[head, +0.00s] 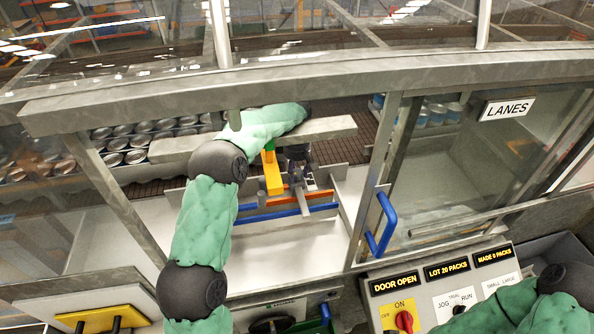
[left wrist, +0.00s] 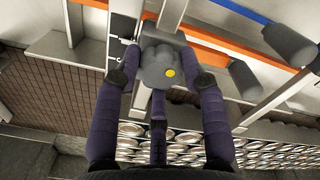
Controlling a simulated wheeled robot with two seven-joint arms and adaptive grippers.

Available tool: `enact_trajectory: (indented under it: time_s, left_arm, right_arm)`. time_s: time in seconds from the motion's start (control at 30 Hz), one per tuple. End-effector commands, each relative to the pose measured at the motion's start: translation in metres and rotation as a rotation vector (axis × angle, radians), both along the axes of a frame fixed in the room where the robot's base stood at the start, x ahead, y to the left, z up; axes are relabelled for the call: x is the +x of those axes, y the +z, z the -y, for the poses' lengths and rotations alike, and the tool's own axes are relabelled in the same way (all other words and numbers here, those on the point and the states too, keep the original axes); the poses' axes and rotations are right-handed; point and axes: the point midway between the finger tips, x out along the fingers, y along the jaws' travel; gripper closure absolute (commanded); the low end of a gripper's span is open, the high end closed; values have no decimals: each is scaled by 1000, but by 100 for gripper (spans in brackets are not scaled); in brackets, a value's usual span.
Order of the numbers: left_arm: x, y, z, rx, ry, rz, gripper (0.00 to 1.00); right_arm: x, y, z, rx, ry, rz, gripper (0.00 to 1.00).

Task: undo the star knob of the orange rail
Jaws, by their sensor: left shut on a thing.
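A dark grey star knob with a yellow dot (left wrist: 160,72) sits between the fingers of my left gripper in the left wrist view. My left gripper (head: 298,160) is shut on this knob, with fingers on both sides of it and a third finger below in the picture. The orange rail (left wrist: 225,47) runs from behind the knob to the right. The orange rail also shows in the head view (head: 284,201), just below the gripper. The knob's stem is hidden behind its head. My right forearm is at the lower right of the head view; its gripper is out of view.
A blue rail (head: 285,214) lies in front of the orange one. Two other dark grey knobs (left wrist: 244,79) (left wrist: 289,44) stand to the right in the left wrist view. A yellow-orange post (head: 272,178) is close beside the gripper. Metal frame bars surround the opening; several cans stand behind.

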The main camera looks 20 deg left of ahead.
Motion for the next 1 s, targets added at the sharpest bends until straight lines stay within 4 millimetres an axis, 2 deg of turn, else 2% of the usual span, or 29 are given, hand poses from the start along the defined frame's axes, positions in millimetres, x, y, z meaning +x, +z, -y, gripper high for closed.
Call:
enact_trajectory:
  time_s: [0.03, 0.13, 0.17, 0.2, 0.23, 0.67, 0.77, 1.0]
  left_arm:
    - [-5, -9, 2, -3, -4, -22, 91]
    - [-5, -9, 2, -3, -5, -23, 91]
    - [-5, -9, 2, -3, -5, -22, 50]
    - [-4, -9, 2, -3, -5, -21, 38]
    - [-4, -8, 2, -2, -5, -20, 35]
    - [-1, 4, 1, 0, -3, -4, 35]
    - [0, 18, 0, -1, -2, -3, 35]
    - [0, 65, 1, -1, -2, -4, 35]
  right_arm:
    - [0, -1, 0, 0, 0, 0, 60]
    - [0, -1, 0, 0, 0, 0, 60]
    - [0, -1, 0, 0, 0, 0, 60]
    - [0, -1, 0, 0, 0, 0, 60]
    - [0, -1, 0, 0, 0, 0, 60]
    - [0, 0, 0, 0, 0, 0, 60]
    - [0, 0, 0, 0, 0, 0, 60]
    - [0, 0, 0, 0, 0, 0, 60]
